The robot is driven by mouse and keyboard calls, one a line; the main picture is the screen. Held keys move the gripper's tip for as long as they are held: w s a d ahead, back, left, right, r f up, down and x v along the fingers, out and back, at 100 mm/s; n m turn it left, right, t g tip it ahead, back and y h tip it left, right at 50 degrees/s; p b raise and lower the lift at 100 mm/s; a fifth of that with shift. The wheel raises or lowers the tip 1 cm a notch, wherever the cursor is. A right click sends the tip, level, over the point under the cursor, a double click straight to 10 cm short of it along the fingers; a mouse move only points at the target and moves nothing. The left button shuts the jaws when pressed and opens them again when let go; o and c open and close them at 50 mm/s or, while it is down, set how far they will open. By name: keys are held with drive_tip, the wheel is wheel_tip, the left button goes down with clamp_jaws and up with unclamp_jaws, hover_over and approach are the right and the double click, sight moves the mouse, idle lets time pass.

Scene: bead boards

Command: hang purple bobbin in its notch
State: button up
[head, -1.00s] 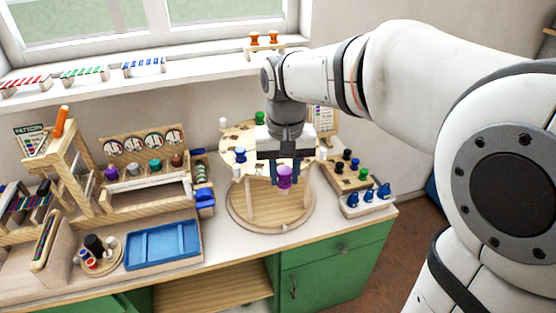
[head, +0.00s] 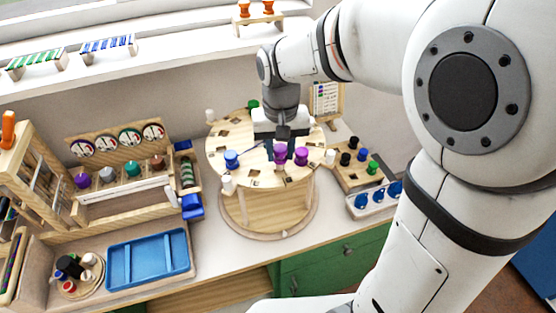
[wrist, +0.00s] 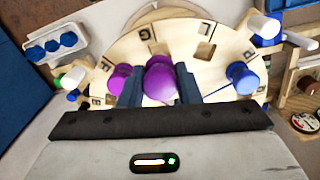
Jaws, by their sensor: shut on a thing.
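My gripper (head: 280,143) is shut on a purple bobbin (head: 280,154), which also shows between the fingers in the wrist view (wrist: 160,78). The bobbin is at the near rim of the round wooden board (head: 225,140); I cannot tell whether it is seated. A second purple bobbin (head: 301,156) sits just right of it at the rim, and left of the fingers in the wrist view (wrist: 118,82). A blue bobbin (head: 231,159) is at the board's left rim. The notch under the held bobbin is hidden. Open square notches (wrist: 205,50) with letters show farther along the board.
White pegs (head: 228,184) stand out around the board, with a green bobbin (head: 253,106) behind. A wooden rack (head: 352,178) of small bobbins is at the right. A blue tray (head: 148,258) and a gauge stand (head: 119,150) are at the left.

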sight(280, 157)
drive_tip(key=shift+f, duration=2.05)
drive_tip(key=shift+s+f, duration=0.1)
drive_tip(key=o, duration=1)
wheel_tip(280, 157, up, 12)
drive_tip(key=shift+f+b, duration=0.1)
drive_tip(key=shift+b, duration=0.2)
drive_tip(key=shift+s+d+r, duration=0.1)
drive_tip(key=shift+r, duration=0.15)
drive_tip(key=s+d+f+t, duration=0.1)
drive_tip(key=s+d, duration=0.3)
drive_tip(key=s+d+f+t, duration=0.1)
drive_tip(key=s+d+f, duration=0.1)
drive_tip(key=s+d, duration=0.1)
drive_tip(key=s+d+f+t, duration=0.1)
drive_tip(key=s+d, duration=0.3)
drive_tip(key=s, duration=0.1)
drive_tip(key=shift+s+d+f+m+t, duration=0.3)
drive_tip(key=shift+s+d+f+m, duration=0.05)
drive_tip(key=shift+s+m, duration=0.05)
